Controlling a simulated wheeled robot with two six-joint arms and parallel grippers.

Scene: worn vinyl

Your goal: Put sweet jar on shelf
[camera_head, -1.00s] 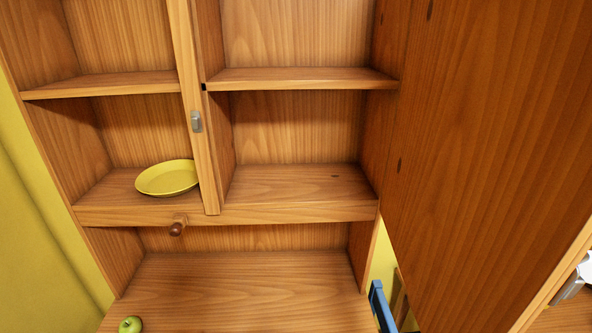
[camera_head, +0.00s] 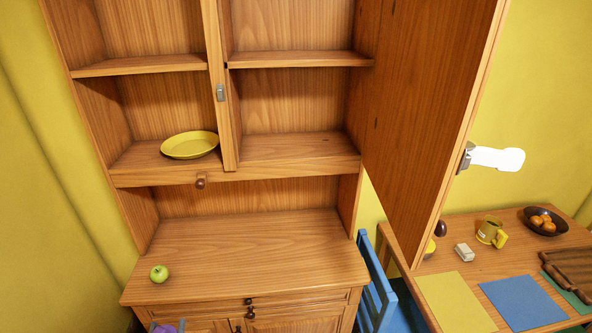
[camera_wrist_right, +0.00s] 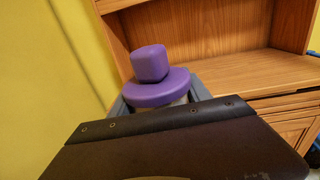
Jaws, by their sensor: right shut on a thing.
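The sweet jar shows as a purple lid with a knob at the bottom left edge of the head view (camera_head: 166,328) and in the right wrist view (camera_wrist_right: 150,75). Most of its body is hidden. My right gripper (camera_wrist_right: 160,98) is shut on it, one grey finger on each side; only its tips show in the head view. The jar is low in front of the wooden cabinet. The cabinet's right side has an empty lower shelf (camera_head: 295,147) and an upper shelf (camera_head: 300,59). My left gripper is not in view.
A yellow plate (camera_head: 190,145) lies on the lower left shelf. A green apple (camera_head: 159,273) sits on the counter (camera_head: 260,250), otherwise clear. A tall wooden door (camera_head: 430,130) stands open at right. A blue chair (camera_head: 375,285) and a table with mats stand beyond it.

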